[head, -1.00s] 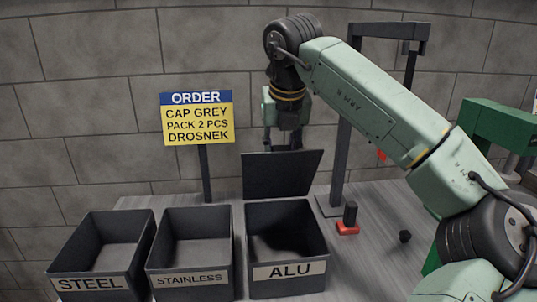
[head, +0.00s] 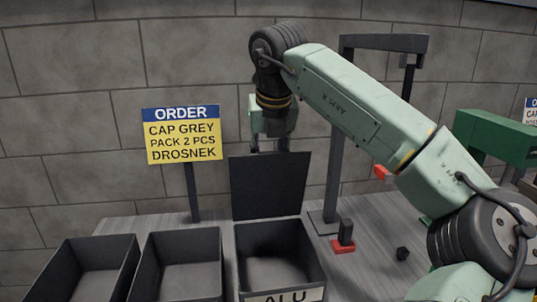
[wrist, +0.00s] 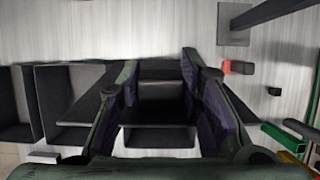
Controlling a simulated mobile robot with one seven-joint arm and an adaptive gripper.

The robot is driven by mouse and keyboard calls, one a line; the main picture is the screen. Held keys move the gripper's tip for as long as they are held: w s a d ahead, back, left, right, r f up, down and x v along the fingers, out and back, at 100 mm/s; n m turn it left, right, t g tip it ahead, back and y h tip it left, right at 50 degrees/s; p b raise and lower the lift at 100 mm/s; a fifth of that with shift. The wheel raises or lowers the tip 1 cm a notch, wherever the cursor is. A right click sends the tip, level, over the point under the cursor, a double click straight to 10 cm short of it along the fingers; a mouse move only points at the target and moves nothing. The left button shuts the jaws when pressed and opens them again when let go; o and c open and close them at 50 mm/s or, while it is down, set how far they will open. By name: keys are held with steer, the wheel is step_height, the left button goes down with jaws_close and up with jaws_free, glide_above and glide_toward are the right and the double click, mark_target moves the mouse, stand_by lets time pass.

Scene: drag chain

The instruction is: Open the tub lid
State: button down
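The ALU tub (head: 318,268) is a dark open-topped box with a white label on its front. Its dark flat lid (head: 268,187) stands raised at the tub's back edge, close to upright, and the tub's inside shows. My gripper (head: 268,146) is at the lid's top edge, partly hidden behind it; I cannot tell if they touch. In the wrist view my gripper's two fingers (wrist: 158,64) are spread apart with nothing held between them. The tub (wrist: 160,138) shows below and between the fingers.
Two more open tubs (head: 187,236) (head: 95,242) stand to the left. An order sign (head: 182,134) on a post is behind them. A dark gantry post (head: 331,170), a red-based block (head: 343,244) and a small dark knob (head: 402,254) are on the right.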

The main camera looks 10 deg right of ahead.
steer(key=c, duration=1.1)
jaws_free()
steer(key=v, duration=1.2)
steer(key=shift+w, duration=0.1)
